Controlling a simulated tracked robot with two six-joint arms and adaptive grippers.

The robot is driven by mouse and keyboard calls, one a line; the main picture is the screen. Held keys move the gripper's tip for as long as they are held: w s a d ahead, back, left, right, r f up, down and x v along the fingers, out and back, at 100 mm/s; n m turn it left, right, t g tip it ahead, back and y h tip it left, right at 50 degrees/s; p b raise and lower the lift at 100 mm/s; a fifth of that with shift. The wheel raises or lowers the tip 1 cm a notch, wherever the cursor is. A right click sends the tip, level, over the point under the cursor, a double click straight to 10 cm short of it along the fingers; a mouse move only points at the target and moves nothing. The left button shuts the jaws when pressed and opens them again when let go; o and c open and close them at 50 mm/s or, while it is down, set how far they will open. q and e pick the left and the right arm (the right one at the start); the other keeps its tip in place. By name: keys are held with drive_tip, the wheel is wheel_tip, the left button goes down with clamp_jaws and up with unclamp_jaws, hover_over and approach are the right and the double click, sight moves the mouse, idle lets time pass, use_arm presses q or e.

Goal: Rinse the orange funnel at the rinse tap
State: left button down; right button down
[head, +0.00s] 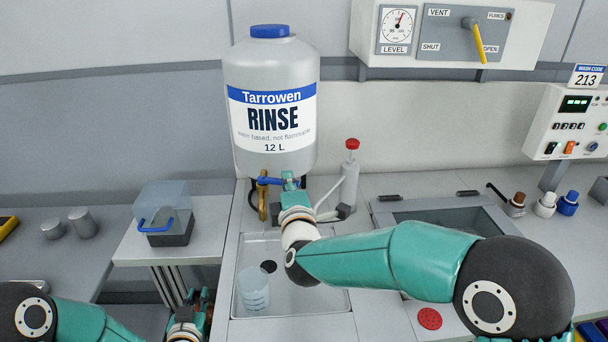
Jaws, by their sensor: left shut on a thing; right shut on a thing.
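The rinse tap (262,198) is brass with a blue lever (270,181), below a large white Tarrowen RINSE container (272,105). My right gripper (290,179) is at the tap, shut on the blue lever. My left gripper (203,298) is low at the left, beside the sink's left edge and below the small side table. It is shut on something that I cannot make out. I see no orange funnel in the head view. The sink (310,300) lies under the tap, partly hidden by my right arm.
A clear graduated beaker (254,292) stands in the sink near the dark drain (269,266). A clear-topped box (164,212) with a blue handle stands on the side table (128,249).

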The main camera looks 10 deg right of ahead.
drive_tip(key=shift+f, duration=0.1)
drive_tip(key=c, duration=1.2)
unclamp_jaws()
drive_tip(key=shift+c, duration=0.2)
drive_tip(key=shift+s, duration=0.1)
drive_tip(key=s, duration=1.1)
drive_tip(key=shift+s+d, duration=0.25)
drive_tip(key=shift+s, duration=0.15)
